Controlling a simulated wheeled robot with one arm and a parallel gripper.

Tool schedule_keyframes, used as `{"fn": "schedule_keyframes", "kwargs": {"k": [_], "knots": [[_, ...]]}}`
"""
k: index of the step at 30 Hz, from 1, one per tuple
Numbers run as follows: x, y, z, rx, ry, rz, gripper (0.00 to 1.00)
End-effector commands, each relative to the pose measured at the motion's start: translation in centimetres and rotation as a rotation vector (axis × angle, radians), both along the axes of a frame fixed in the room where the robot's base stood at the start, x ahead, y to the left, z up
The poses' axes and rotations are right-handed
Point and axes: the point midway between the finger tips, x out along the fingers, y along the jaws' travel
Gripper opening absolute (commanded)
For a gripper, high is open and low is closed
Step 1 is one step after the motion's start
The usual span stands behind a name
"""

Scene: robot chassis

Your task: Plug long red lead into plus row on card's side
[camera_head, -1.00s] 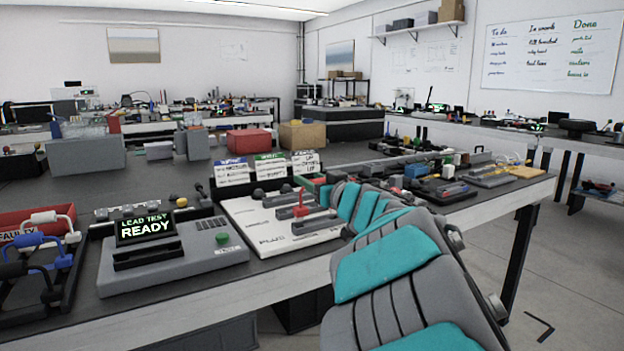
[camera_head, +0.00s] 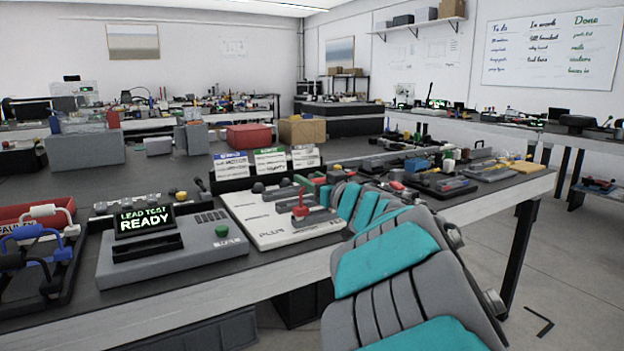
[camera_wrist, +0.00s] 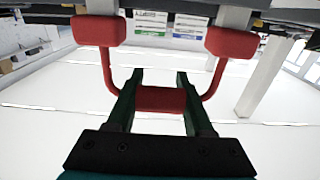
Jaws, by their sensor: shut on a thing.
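In the wrist view my gripper (camera_wrist: 159,76) is shut on the middle of a red lead (camera_wrist: 160,98). The lead is U-shaped, with a thick red block at each end and pale grey parts beyond the blocks. In the head view my arm hides most of the gripper and the held lead. The white board (camera_head: 270,240) marked PLUS, with grey rows on top, lies on the bench just left of my arm. A red upright piece (camera_head: 300,208) stands over its grey rows. Three label cards (camera_head: 270,163) stand behind the board; two also show in the wrist view (camera_wrist: 188,28).
The grey lead tester (camera_head: 175,250) reads "LEAD TEST READY" left of the board. A red bin (camera_head: 45,210) marked FAULTY and a rack of blue, white and black leads (camera_head: 30,232) are at far left. Several small devices (camera_head: 440,180) crowd the bench to the right.

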Motion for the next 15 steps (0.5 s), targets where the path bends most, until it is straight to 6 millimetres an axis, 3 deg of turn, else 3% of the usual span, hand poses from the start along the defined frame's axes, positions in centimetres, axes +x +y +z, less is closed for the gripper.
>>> {"fn": "schedule_keyframes", "kwargs": {"k": [15], "knots": [[0.0,0.0,-1.3,-0.001,0.002,0.0,0.0]]}}
